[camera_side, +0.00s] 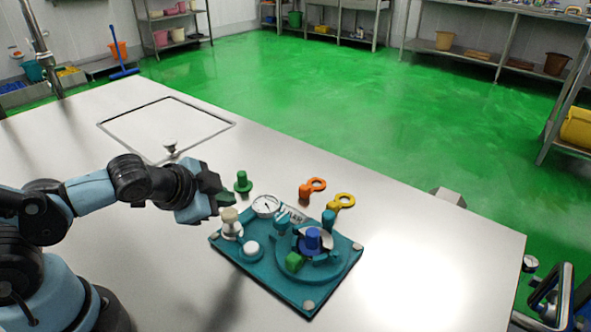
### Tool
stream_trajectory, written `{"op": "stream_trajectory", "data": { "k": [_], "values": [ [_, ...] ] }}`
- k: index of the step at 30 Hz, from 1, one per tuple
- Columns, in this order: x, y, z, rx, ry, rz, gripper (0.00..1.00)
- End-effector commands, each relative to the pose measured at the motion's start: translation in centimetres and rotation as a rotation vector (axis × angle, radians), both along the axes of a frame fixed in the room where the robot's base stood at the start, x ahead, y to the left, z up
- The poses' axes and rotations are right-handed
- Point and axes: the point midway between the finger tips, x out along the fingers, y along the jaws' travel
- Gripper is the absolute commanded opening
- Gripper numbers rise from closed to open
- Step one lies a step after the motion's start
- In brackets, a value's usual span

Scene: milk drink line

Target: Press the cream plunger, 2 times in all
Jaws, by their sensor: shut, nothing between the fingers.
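The cream plunger (230,216) stands upright at the left corner of a teal board (266,285) on the table. It has a rounded cream knob on a pale collar. My gripper (222,197) reaches in from the left and is shut and empty. In the picture its dark fingertips are just above and slightly left of the knob. I cannot tell whether they touch it.
The board also carries a white button (251,248), a round gauge (266,206), a blue knob (312,238) and a green block (294,262). Behind it stand a green peg (243,181), an orange ring piece (316,185) and a yellow one (344,200). The table's right side is clear.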

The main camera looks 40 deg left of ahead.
Motion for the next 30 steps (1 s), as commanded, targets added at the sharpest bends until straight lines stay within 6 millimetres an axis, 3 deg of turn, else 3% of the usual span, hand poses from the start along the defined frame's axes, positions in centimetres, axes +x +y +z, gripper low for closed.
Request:
{"op": "stream_trajectory", "data": {
  "k": [30],
  "values": [
    [0.1, 0.0, -1.2, 0.0, 0.0, 0.0, 0.0]
  ]
}}
